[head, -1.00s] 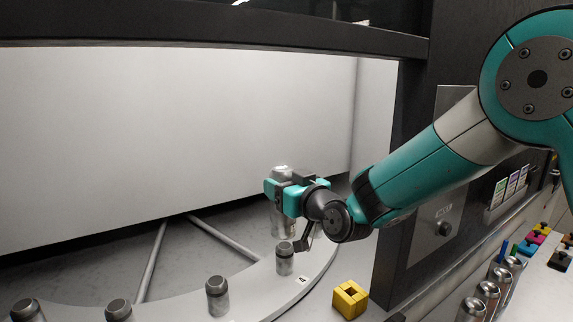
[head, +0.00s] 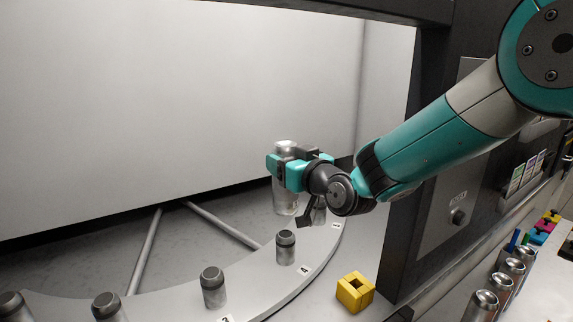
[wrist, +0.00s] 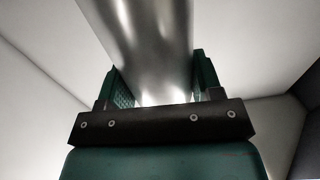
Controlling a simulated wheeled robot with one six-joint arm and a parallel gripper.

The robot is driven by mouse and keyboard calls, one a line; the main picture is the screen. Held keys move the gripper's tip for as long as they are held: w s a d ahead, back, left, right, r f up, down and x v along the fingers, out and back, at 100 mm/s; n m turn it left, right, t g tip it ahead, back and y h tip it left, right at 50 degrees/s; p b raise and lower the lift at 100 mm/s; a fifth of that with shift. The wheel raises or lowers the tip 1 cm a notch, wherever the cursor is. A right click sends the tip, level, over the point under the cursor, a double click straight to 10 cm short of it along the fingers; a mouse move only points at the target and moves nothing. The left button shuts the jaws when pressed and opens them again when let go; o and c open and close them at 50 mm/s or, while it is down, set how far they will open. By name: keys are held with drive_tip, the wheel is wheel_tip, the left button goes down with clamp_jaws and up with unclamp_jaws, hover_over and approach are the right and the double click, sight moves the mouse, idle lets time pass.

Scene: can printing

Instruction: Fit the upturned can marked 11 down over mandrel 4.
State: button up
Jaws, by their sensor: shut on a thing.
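My gripper (head: 286,172) is shut on a shiny silver can (head: 285,199) and holds it upright above the grey ring. In the wrist view the can (wrist: 150,45) stands between the two green jaw pads. No marking 11 can be read on it. Mandrel 4 (head: 285,249), a short metal post with a dark cap, stands on the ring beside the label 4. It is bare, and the can's lower end shows above it in the picture, apart from it. How far the can is from the mandrel in depth is hard to tell.
Other bare mandrels stand along the ring (head: 258,292), one at left of mandrel 4 (head: 213,287); another is partly hidden behind my gripper (head: 319,211). A yellow block (head: 355,292) lies right of the ring. Several cans (head: 486,304) stand at the lower right. A dark frame post (head: 420,190) rises right.

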wheel_tip(320, 180, down, 6)
drive_tip(key=b, duration=0.5)
drive_tip(key=shift+r, duration=0.25)
drive_tip(key=shift+b, duration=1.2)
idle(1.3)
drive_tip(key=shift+f+b, duration=4.55)
drive_tip(key=shift+b, duration=0.4)
drive_tip(key=o, duration=1)
drive_tip(key=shift+c, duration=0.2)
